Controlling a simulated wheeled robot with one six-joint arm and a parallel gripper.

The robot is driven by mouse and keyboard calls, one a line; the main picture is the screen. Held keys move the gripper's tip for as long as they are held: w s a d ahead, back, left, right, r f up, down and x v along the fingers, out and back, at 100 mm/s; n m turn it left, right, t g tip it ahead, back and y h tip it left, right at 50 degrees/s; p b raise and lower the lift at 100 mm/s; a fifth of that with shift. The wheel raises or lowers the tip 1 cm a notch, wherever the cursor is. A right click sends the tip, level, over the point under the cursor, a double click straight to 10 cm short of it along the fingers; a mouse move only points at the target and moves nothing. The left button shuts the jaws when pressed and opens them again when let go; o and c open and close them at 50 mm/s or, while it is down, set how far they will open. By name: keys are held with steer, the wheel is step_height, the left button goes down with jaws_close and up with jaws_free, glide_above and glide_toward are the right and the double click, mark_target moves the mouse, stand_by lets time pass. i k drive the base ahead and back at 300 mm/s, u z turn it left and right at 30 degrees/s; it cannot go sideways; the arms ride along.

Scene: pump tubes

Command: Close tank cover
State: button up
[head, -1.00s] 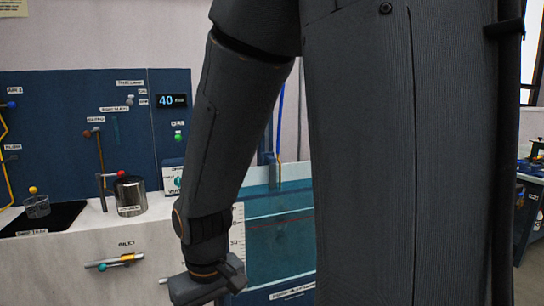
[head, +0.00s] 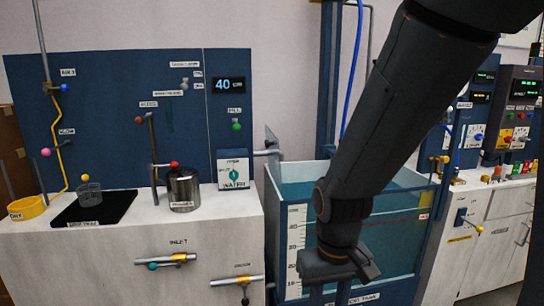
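The tank (head: 296,238) is a blue-framed, clear-walled basin holding teal water, with a white measuring scale on its front left. Its top looks open. A grey tilted plate (head: 272,146) stands at the tank's back left corner beside a bracket; it may be the cover, but I cannot tell for sure. My gripper (head: 338,272) hangs low in front of the tank's front wall and hides part of it. Its fingers are not clear, and I see nothing held in it.
Left of the tank is a white counter (head: 225,217) with a metal pot (head: 183,188), a glass beaker (head: 89,195) on a black pad and a yellow ring (head: 27,208). Pipe valves (head: 166,260) stick out of its front. Right stands another cabinet (head: 472,235) with coloured controls.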

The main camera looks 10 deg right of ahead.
mark_target(273, 152)
steer(key=u, duration=0.4)
steer(key=i, duration=1.1)
steer(key=u, duration=0.15)
